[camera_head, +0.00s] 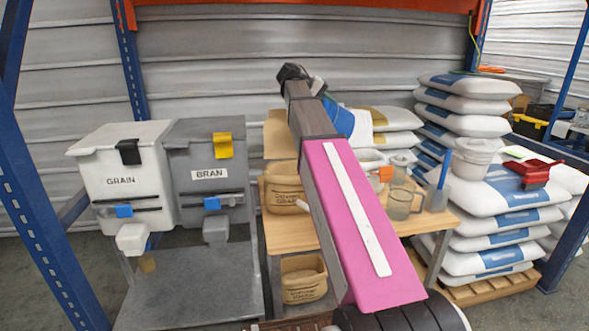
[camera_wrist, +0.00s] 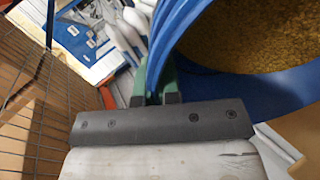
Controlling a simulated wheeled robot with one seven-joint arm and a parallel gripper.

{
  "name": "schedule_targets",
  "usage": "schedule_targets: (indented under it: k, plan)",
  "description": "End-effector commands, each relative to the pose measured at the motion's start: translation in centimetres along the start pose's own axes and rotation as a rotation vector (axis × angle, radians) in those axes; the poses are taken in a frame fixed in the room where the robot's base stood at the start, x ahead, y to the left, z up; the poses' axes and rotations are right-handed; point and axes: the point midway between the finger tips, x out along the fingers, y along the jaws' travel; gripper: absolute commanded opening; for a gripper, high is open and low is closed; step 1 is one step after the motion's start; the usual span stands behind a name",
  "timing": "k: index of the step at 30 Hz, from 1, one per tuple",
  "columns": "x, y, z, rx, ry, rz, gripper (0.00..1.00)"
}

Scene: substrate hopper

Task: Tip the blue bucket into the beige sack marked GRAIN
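In the wrist view the blue bucket (camera_wrist: 285,92) fills the upper right, with brown grainy material inside. My gripper (camera_wrist: 160,82), with green fingertips, is shut on its rim. In the head view my arm reaches toward the back; a blue shape (camera_head: 343,122) beside its far end looks like part of the bucket, mostly hidden. Two beige open-topped sacks show left of my arm: an upper sack (camera_head: 280,197) on the wooden table and a lower sack (camera_head: 303,284) beneath. Both carry dark print too small to read surely; my arm partly covers the upper one.
A white hopper marked GRAIN (camera_head: 122,190) and a grey hopper marked BRAN (camera_head: 208,190) stand left above a metal platform (camera_head: 195,290). The wooden table (camera_head: 290,236) holds a clear jug (camera_head: 400,204). Stacked white bags (camera_head: 505,195) stand right. Blue posts frame the area.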

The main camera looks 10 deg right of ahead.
Motion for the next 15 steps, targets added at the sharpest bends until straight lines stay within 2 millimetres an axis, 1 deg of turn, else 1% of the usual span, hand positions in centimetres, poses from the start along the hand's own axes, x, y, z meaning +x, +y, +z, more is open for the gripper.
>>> schedule_targets:
  k: [7, 15]
  plan:
    - [-2.2, -2.1, 0.5, -0.005, 0.046, 0.202, 0.00]
    - [-3.6, -4.9, 1.0, -0.008, 0.081, 0.375, 0.00]
